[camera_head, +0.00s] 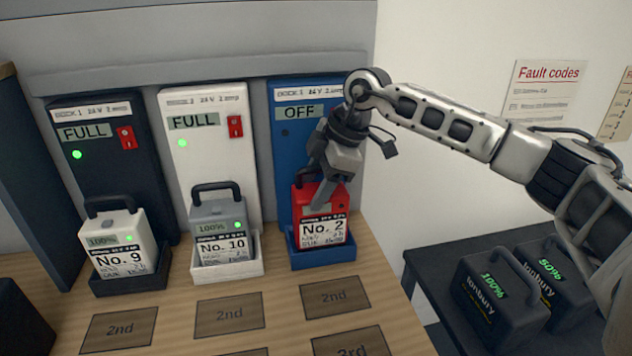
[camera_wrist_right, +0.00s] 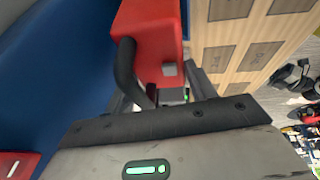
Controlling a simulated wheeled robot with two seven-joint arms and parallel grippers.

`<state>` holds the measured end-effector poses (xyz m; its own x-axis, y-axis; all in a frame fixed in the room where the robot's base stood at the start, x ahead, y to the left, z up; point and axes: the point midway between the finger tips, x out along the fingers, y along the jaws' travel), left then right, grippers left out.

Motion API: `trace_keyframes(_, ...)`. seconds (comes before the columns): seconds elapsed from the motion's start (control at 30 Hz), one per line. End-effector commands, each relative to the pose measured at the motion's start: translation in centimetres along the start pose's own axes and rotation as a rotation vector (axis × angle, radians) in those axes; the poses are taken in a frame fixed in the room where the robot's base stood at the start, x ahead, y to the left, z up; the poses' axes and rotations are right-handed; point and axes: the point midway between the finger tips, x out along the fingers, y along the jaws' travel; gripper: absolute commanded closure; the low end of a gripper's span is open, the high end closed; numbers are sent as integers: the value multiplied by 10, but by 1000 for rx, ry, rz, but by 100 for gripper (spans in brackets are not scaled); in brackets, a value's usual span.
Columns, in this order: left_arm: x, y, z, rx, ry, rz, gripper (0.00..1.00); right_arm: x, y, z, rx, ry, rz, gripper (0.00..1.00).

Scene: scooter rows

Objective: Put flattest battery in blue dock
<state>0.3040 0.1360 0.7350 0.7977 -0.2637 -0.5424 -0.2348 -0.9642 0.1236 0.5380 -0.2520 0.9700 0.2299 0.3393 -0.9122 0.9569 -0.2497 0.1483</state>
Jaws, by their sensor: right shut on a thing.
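The red battery No. 2 (camera_head: 322,228) stands upright in the tray of the blue dock (camera_head: 323,259), whose display (camera_head: 300,112) reads OFF. My right gripper (camera_head: 324,188) reaches down from above and is shut on the battery at its handle. In the right wrist view the red battery (camera_wrist_right: 150,35) and its black handle (camera_wrist_right: 127,72) show at the jaws, beside the blue dock panel (camera_wrist_right: 55,85). The gripper hides part of the battery's top and its charge reading. My left gripper is not in view.
White battery No. 9 (camera_head: 122,243) sits in the dark dock (camera_head: 130,284), grey battery No. 10 (camera_head: 218,222) in the white dock (camera_head: 228,268); both docks read FULL. Marked pads (camera_head: 229,315) lie empty in front. Dark batteries (camera_head: 492,295) stand on a side table at right.

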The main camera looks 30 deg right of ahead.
Motion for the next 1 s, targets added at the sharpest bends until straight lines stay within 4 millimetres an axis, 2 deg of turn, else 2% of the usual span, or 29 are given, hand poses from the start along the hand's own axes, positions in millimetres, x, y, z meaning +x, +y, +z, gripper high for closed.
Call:
trace_keyframes(0.63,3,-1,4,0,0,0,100,6,0,2,-2,8,8,100)
trace_keyframes(0.67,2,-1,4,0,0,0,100,6,0,1,-3,8,9,36)
trace_keyframes(0.7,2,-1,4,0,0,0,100,6,0,1,-2,7,8,25)
trace_keyframes(0.73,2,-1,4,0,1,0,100,6,0,2,-2,7,8,19)
trace_keyframes(1.0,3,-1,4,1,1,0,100,12,-3,5,1,-4,-5,19)
